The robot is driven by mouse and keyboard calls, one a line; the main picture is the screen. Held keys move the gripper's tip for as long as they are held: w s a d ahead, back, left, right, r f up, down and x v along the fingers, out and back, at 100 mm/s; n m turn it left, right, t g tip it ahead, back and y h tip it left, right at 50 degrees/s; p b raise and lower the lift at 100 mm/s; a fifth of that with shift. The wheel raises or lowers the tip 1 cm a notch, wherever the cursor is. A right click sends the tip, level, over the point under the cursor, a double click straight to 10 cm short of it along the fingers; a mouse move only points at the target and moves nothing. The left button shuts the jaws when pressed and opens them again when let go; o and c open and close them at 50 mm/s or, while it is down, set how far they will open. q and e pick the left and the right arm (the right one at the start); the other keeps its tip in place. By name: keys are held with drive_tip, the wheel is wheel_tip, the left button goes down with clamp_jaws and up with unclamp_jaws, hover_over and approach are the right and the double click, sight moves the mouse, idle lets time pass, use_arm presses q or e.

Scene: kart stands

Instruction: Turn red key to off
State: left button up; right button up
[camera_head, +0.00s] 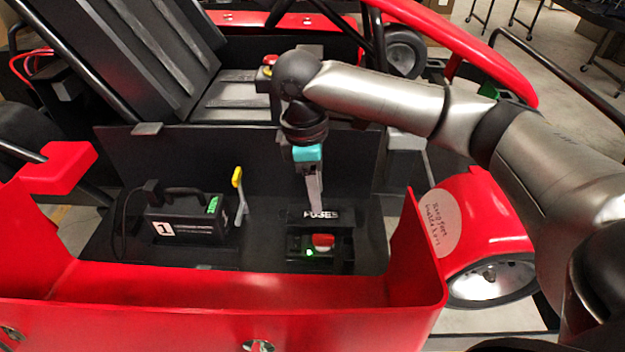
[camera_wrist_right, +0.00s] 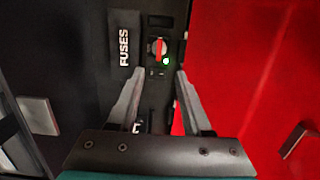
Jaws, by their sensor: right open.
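The red key (camera_head: 323,241) sits on a small black switch panel (camera_head: 335,266) on the kart's black floor, with a lit green light (camera_head: 310,252) beside it. In the right wrist view the key (camera_wrist_right: 157,47) appears as a red knob with a pale stripe, just past and between the fingertips. My right gripper (camera_head: 316,205) points down above the panel; in the wrist view its two fingers (camera_wrist_right: 160,75) are spread apart with nothing between them. It does not appear to touch the key. My left gripper is not in view.
A FUSES label (camera_head: 320,215) is next to the key. The red kart side wall (camera_head: 220,300) runs along the front, and a black upright panel (camera_head: 230,155) stands behind.

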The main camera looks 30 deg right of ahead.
sight(323, 236)
drive_tip(key=f, duration=0.3)
drive_tip(key=f+b, duration=0.1)
drive_tip(key=f, duration=0.3)
drive_tip(key=d+f+b, duration=0.1)
drive_tip(key=f, duration=0.3)
drive_tip(key=shift+s+d, duration=0.1)
drive_tip(key=shift+s, duration=0.2)
drive_tip(key=shift+f, duration=0.7)
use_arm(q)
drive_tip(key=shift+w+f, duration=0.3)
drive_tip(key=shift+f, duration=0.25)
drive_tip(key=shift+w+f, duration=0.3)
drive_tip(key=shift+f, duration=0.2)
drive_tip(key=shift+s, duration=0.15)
use_arm(e)
clamp_jaws()
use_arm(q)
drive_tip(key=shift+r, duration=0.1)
